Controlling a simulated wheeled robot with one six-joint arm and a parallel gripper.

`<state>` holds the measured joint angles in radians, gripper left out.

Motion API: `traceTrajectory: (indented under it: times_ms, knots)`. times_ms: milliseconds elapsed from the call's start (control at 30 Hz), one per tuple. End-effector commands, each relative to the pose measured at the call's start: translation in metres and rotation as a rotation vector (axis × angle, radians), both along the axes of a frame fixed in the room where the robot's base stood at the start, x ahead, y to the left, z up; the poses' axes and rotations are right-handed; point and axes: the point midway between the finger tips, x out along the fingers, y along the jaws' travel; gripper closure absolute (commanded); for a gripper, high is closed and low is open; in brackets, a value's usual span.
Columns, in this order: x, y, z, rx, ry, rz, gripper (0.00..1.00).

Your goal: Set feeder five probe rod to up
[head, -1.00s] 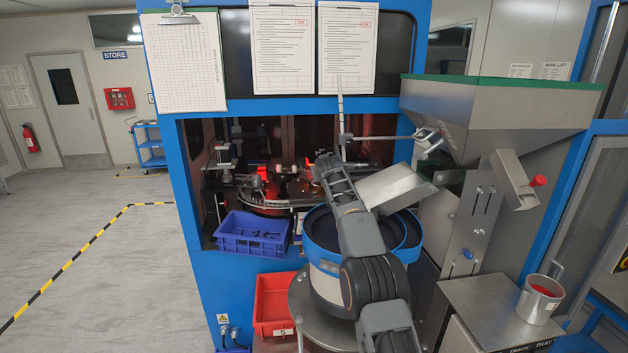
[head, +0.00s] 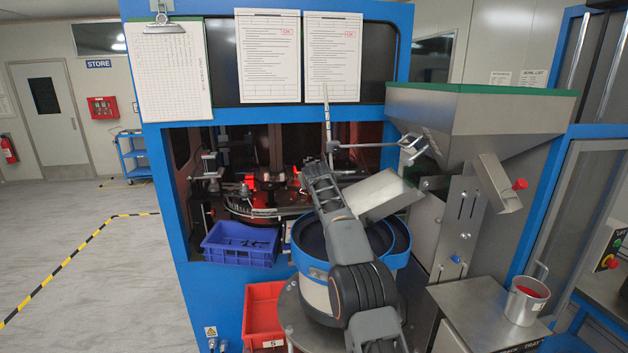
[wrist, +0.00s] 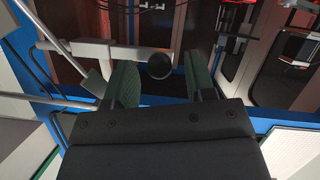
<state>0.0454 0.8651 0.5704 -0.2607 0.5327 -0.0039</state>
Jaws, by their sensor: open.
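A thin grey rod (head: 365,145) runs from a small block at the post (head: 327,115) to a boxy head (head: 411,148) by the hopper in the head view. It lies close to level. In the wrist view a grey bar (wrist: 95,50) comes in from the left, and a dark round knob (wrist: 159,66) shows near its end. My gripper (wrist: 161,82) is open, with a green-padded finger on each side of the knob in that picture. I cannot tell whether they touch it. In the head view my gripper (head: 316,172) is just below and left of the post.
A steel hopper (head: 480,110) with a chute stands to the right. Below my arm is a blue-rimmed bowl (head: 395,240). Blue (head: 238,256) and red (head: 262,318) bins sit left of it. A metal bucket (head: 526,302) stands on the right-hand cabinet. Floor at left is clear.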

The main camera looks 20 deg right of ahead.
Motion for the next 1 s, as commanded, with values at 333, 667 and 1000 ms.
traceTrajectory:
  times_ms: [333, 667, 1000]
  knots:
    - [-0.046, 0.009, 0.013, 0.001, -0.004, 0.001, 0.50]
    - [-0.099, 0.019, 0.037, -0.001, -0.002, 0.001, 0.50]
    - [-0.122, 0.023, 0.048, 0.000, 0.001, 0.000, 0.50]
